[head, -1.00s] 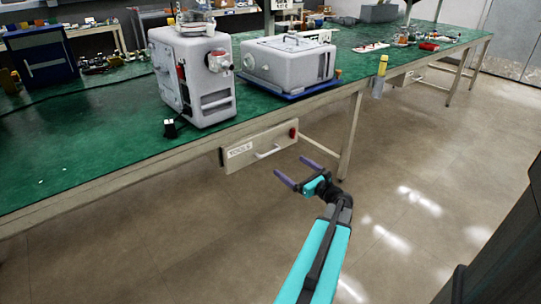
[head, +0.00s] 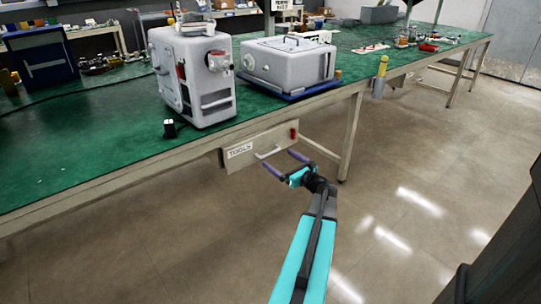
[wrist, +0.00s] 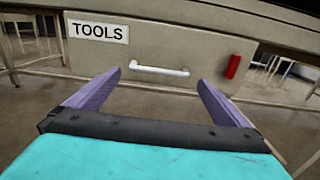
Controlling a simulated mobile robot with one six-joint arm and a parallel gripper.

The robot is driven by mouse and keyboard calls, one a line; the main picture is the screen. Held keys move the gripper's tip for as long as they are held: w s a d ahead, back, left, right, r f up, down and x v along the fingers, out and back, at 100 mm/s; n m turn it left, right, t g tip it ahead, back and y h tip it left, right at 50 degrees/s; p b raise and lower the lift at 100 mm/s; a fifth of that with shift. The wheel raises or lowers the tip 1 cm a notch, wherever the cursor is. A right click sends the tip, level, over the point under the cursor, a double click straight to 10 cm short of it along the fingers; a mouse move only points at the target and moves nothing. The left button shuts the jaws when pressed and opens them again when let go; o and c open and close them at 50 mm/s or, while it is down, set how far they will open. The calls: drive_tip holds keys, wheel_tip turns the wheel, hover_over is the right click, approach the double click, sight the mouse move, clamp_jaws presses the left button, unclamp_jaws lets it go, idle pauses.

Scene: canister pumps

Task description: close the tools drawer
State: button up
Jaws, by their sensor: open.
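The tools drawer (head: 262,147) hangs under the front edge of the green bench, with a beige front, a "TOOLS" label (wrist: 98,31) and a white bar handle (wrist: 160,71). In the head view the handle (head: 268,154) is just left of my fingertips. My gripper (head: 281,159) is open and empty, with purple fingers close in front of the drawer front. In the wrist view my gripper (wrist: 160,82) has one finger on each side of the handle; I cannot tell whether they touch the front. How far the drawer stands out is hard to tell.
A red part (wrist: 233,66) sits right of the handle on the drawer front. A bench leg (head: 351,135) stands right of my gripper. Grey pump canisters (head: 193,75) stand on the green bench top (head: 95,135) above. The floor in front is clear.

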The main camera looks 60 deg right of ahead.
sight(271, 153)
drive_tip(key=shift+b+x, duration=0.35)
drive_tip(key=shift+x, duration=2.95)
drive_tip(key=shift+c, duration=0.3)
